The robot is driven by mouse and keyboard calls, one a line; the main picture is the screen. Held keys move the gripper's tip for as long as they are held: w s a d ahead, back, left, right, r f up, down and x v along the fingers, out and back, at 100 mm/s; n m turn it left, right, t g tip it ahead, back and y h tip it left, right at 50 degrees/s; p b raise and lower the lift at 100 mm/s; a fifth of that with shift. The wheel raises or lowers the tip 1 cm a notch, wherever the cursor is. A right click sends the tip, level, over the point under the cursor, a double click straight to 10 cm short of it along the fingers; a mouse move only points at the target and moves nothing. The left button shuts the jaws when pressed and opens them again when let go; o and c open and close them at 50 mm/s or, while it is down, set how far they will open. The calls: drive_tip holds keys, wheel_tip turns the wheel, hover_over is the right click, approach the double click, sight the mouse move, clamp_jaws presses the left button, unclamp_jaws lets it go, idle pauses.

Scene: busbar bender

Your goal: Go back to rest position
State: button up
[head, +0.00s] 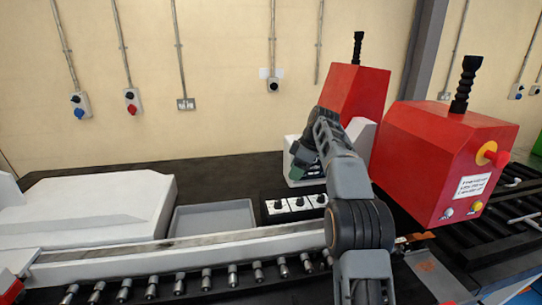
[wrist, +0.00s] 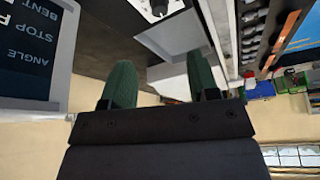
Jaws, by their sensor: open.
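My arm reaches from the lower right of the head view to the bench, with my gripper (head: 304,157) beside a small pale control box (head: 309,181). In the wrist view my gripper (wrist: 162,78) shows two green fingers spread apart with nothing between them. A dark display panel (wrist: 30,50) with upside-down lettering, including ANGLE, STOP and BENT, lies close to the left of the fingers. The red bending machine (head: 440,155) stands to the right of my arm in the head view. A small copper-coloured piece (head: 415,237) shows beside my arm, partly hidden.
A grey tray (head: 213,218) and several black knobs on white plates (head: 296,206) lie left of my arm. A roller conveyor (head: 180,283) runs along the front. The dark bench top (head: 230,178) is clear behind the tray. A second red housing (head: 353,95) stands behind my arm.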

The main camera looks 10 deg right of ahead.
drive_tip(key=f+m, duration=0.2)
drive_tip(key=m, duration=0.1)
drive_tip(key=s+f+m+h, duration=0.1)
drive_tip(key=f+m, duration=0.1)
drive_tip(key=s+d+f+m, duration=0.1)
drive_tip(key=f+m, duration=0.2)
drive_tip(key=shift+m+h, duration=0.3)
drive_tip(key=s+a+f+m+t+h, duration=0.1)
drive_tip(key=s+a+m, duration=0.1)
drive_tip(key=s, duration=1.3)
drive_tip(key=s+a+f+m+t+h, duration=0.1)
drive_tip(key=s+a+m+t, duration=0.1)
drive_tip(key=s, duration=1.2)
drive_tip(key=shift+s+a+f+m+h, duration=0.3)
drive_tip(key=shift+a+m, duration=0.2)
drive_tip(key=shift+a, duration=0.55)
